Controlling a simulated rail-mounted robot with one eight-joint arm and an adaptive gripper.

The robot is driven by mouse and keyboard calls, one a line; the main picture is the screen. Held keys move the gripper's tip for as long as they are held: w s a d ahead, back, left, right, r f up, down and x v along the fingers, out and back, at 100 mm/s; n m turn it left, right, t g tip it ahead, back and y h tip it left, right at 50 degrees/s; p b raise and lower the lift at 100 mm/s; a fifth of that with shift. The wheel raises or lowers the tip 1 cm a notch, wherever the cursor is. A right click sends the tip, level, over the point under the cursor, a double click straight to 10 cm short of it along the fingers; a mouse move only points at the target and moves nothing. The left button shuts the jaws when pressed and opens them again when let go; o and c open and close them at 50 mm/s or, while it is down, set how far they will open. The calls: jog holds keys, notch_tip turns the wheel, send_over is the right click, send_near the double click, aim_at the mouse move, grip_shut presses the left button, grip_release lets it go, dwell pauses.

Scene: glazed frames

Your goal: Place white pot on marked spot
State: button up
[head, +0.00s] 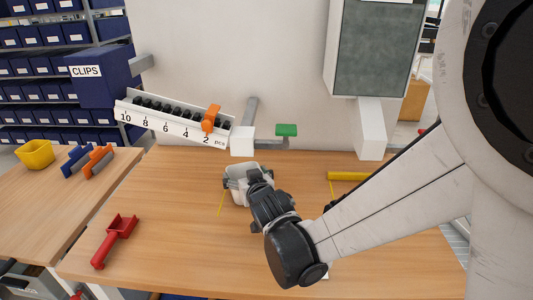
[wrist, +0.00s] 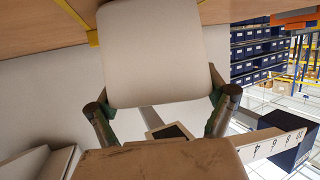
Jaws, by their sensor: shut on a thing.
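The white pot (head: 236,171) is in front of the wall over the middle of the wooden table. In the wrist view its pale side (wrist: 155,50) fills the upper middle. My gripper (head: 248,184) is shut on the pot, with one finger on each side; in the wrist view both fingers (wrist: 163,100) press it with green pads. I cannot tell whether the pot touches the table. Thin yellow marking lines (head: 221,203) show on the table beside the pot. My gripper and arm hide part of the pot and the table behind them.
A yellow bar (head: 349,176) lies right of the pot. A numbered rail with black clips (head: 170,117) and a green-topped part (head: 286,130) stand behind. A red scoop (head: 114,240) lies at front left. The table between scoop and pot is clear.

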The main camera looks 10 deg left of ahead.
jog(key=o, duration=1.2)
jog(key=shift+f, duration=0.1)
jog(key=shift+o, duration=0.2)
jog(key=shift+s+r, duration=0.1)
jog(key=shift+r, duration=0.2)
jog(key=p+v, duration=0.1)
jog(key=v, duration=1.1)
jog(key=s+d+r+m+g+h, duration=0.1)
jog(key=d+m+h, duration=0.15)
jog(key=d, duration=0.75)
jog(key=s+d+r+m+g+h, duration=0.1)
jog(key=d+h, duration=0.2)
jog(key=d, duration=0.7)
jog(key=s+d+m+g+h, duration=0.1)
jog(key=s+d+m+g, duration=0.1)
jog(key=s+d, duration=1)
jog(key=shift+s+g, duration=0.3)
jog(key=shift+g, duration=0.6)
